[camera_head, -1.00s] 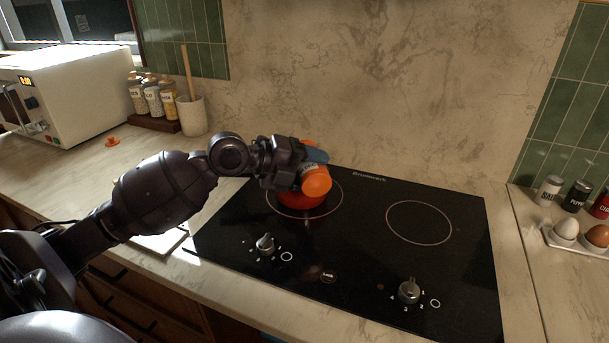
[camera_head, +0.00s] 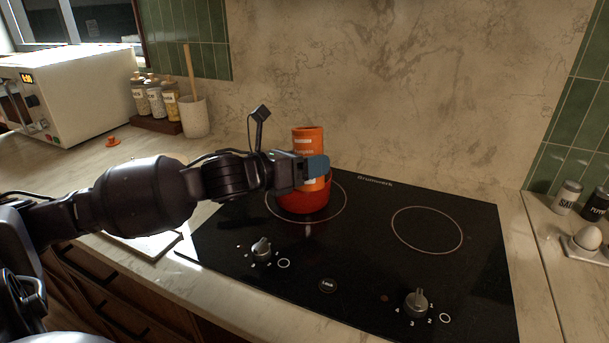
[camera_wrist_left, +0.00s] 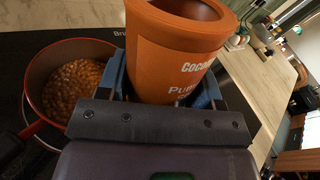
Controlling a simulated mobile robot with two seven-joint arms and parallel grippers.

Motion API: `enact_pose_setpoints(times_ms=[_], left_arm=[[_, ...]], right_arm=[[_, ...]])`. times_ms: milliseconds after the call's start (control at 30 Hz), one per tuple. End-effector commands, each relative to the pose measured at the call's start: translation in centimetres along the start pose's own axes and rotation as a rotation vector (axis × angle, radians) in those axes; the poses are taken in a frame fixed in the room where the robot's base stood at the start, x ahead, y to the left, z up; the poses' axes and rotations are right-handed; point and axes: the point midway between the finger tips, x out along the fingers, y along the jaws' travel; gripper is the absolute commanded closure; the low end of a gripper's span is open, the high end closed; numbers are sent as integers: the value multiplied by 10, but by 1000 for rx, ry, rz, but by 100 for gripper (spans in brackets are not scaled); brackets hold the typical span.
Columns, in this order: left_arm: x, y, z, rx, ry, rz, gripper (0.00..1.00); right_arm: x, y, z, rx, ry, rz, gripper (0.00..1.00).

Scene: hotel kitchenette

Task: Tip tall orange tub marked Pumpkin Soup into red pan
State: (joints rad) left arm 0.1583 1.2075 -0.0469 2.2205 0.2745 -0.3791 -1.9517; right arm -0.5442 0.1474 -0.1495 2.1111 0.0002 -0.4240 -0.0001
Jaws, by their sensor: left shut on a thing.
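My left gripper (camera_head: 312,168) is shut on the tall orange tub (camera_head: 307,140), with its blue fingers on either side. The tub is upright with its open top up. In the left wrist view the tub (camera_wrist_left: 178,45) shows lettering that begins "Pu", partly cut off; its inside looks dark at the rim. The red pan (camera_head: 304,203) sits on the left rear burner ring, just below or behind the tub. In the left wrist view the pan (camera_wrist_left: 58,122) holds brownish-orange lumpy contents. My right gripper is not in view.
The black cooktop (camera_head: 360,255) has an empty right ring and two knobs. A utensil crock (camera_head: 194,117) and several jars stand at the back left by the microwave (camera_head: 70,95). Shakers and an egg tray (camera_head: 585,250) are at the right.

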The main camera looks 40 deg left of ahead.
Motion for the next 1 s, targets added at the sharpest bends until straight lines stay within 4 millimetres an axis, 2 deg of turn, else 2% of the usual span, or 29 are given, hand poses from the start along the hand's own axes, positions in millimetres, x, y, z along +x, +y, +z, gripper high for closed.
enact_pose_setpoints(times_ms=[267,567,1000], left_arm=[[4,10,2,266,-102,3,72],[3,8,7,269,-107,2,72],[-1,-1,40,270,-111,1,72]], right_arm=[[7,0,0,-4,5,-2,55],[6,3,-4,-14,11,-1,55],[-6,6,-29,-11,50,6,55]])
